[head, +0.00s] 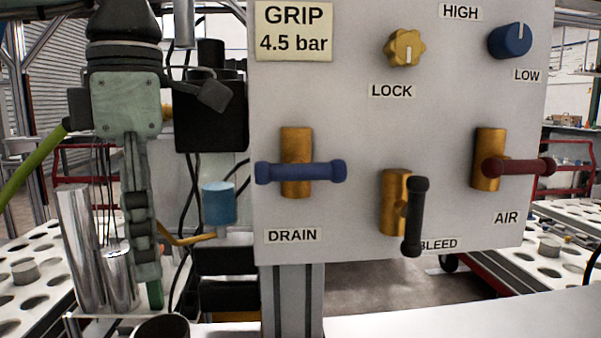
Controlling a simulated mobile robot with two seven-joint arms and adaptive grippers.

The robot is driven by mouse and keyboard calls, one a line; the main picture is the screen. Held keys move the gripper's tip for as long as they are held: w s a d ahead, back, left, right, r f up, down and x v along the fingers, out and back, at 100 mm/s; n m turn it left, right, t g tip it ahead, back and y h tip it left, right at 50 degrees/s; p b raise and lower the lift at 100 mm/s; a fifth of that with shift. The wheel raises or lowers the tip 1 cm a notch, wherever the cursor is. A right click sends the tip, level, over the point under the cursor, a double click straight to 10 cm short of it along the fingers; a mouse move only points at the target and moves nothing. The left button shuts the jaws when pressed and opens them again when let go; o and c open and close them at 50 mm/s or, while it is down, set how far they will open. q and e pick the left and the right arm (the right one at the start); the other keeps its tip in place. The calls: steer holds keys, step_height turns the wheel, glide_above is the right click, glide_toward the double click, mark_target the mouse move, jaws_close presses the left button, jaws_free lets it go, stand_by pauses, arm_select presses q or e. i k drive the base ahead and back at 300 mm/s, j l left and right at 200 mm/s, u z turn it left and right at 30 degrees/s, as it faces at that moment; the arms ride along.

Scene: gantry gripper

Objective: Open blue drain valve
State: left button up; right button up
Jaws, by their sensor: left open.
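The blue drain valve handle (300,171) is a horizontal bar across a vertical brass valve body (296,140), above the DRAIN label (292,236) on the lower left of the grey panel. What I take for my left gripper (151,278) hangs at the left of the head view, fingers pointing down, left of the panel and apart from the blue handle. It is open; its fingers overlap in this view, so the gap does not show. Nothing is seen between them. My right gripper is not in view.
The panel (350,120) also has a black BLEED lever (413,217), a red AIR lever (520,167), a yellow LOCK knob (404,47) and a blue HIGH/LOW knob (510,41). Space before the panel is clear.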

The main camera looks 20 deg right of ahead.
mark_target(336, 171)
steer(key=k+j, duration=0.15)
steer(key=j, duration=0.25)
steer(key=k+j, duration=0.1)
steer(key=j, duration=0.3)
steer(key=k+j, duration=0.15)
steer(key=j, duration=0.25)
steer(key=k+j, duration=0.15)
steer(key=j, duration=0.25)
steer(key=k+j, duration=0.1)
steer(key=j, duration=0.3)
